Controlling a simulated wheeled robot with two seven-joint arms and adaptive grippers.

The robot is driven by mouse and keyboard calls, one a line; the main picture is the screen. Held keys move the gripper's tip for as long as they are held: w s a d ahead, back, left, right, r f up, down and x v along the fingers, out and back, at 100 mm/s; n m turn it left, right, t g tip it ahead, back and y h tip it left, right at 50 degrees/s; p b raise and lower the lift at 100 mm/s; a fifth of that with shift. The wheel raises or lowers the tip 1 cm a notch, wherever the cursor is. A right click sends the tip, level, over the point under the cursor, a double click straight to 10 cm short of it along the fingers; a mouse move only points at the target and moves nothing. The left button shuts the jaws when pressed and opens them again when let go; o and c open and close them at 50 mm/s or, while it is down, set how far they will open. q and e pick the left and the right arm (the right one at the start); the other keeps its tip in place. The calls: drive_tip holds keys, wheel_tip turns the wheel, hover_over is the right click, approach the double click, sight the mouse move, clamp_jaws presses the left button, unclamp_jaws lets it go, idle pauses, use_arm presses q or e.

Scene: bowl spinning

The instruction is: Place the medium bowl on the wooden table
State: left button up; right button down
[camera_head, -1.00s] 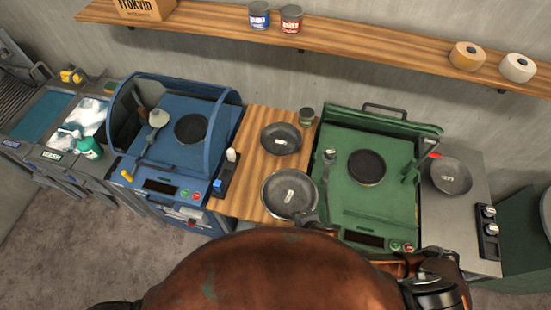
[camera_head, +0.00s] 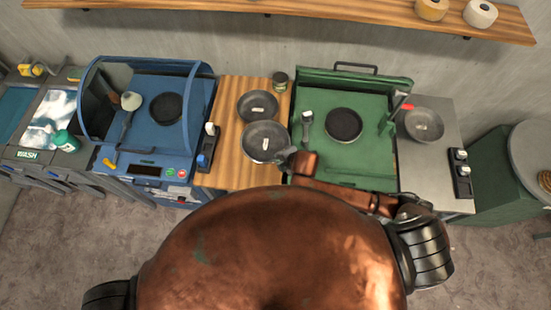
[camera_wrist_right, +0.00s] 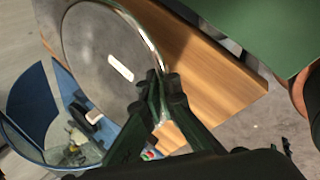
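A dark grey bowl with a pale label (camera_head: 262,150), which I take for the medium one, is over the wooden table (camera_head: 233,172). My right gripper (camera_head: 285,158) is shut on its right-hand rim. In the right wrist view, the fingers (camera_wrist_right: 162,97) pinch the rim of the bowl (camera_wrist_right: 95,50), with the wooden table (camera_wrist_right: 205,75) behind it. I cannot tell whether the bowl touches the wood. Another grey bowl (camera_head: 257,104) sits farther back on the table, partly overlapped by the held one. A third bowl (camera_head: 424,124) is on the steel counter. My left gripper is not in view.
A blue machine (camera_head: 160,142) borders the table on the left and a green machine (camera_head: 350,165) on the right. A small jar (camera_head: 280,82) stands at the table's back. The table's front left part is clear. A shelf (camera_head: 330,20) runs along the wall.

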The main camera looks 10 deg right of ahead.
drive_tip(key=x, duration=0.2)
drive_tip(key=shift+w+f, duration=0.1)
drive_tip(key=shift+w, duration=0.25)
drive_tip(key=shift+f+p, duration=0.45)
drive_tip(key=shift+f, duration=1.1)
drive_tip(key=c, duration=2.7)
unclamp_jaws()
drive_tip(key=shift+d, duration=0.1)
drive_tip(key=o, duration=0.5)
drive_tip(key=shift+o, duration=0.2)
drive_tip(key=shift+s, duration=0.1)
drive_tip(key=v, duration=1.2)
